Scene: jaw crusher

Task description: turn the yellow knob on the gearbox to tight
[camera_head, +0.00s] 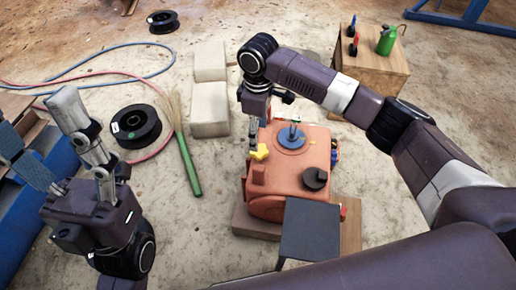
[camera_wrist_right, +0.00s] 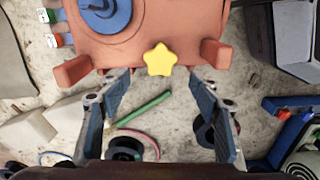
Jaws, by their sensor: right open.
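The yellow star-shaped knob (camera_head: 260,152) is on the orange gearbox (camera_head: 307,183), at its left side in the head view. In the right wrist view the knob (camera_wrist_right: 159,60) sits on the edge of the gearbox (camera_wrist_right: 185,22), centred ahead of my fingers. My right gripper (camera_head: 253,148) hangs right by the knob in the head view. In the wrist view the right gripper (camera_wrist_right: 160,88) has its fingers spread wide, one to each side of the knob and apart from it. My left gripper (camera_head: 85,130) is at the far left, away from the gearbox; its fingers look spread, with nothing between them.
A blue disc (camera_head: 292,138) and a dark round cap (camera_head: 315,178) stand on the gearbox. A dark panel (camera_head: 311,230) is in front of it. Pale blocks (camera_head: 210,115), a green-handled broom (camera_head: 190,165) and a black spool (camera_head: 136,126) lie to the left. A wooden box (camera_head: 375,75) stands behind.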

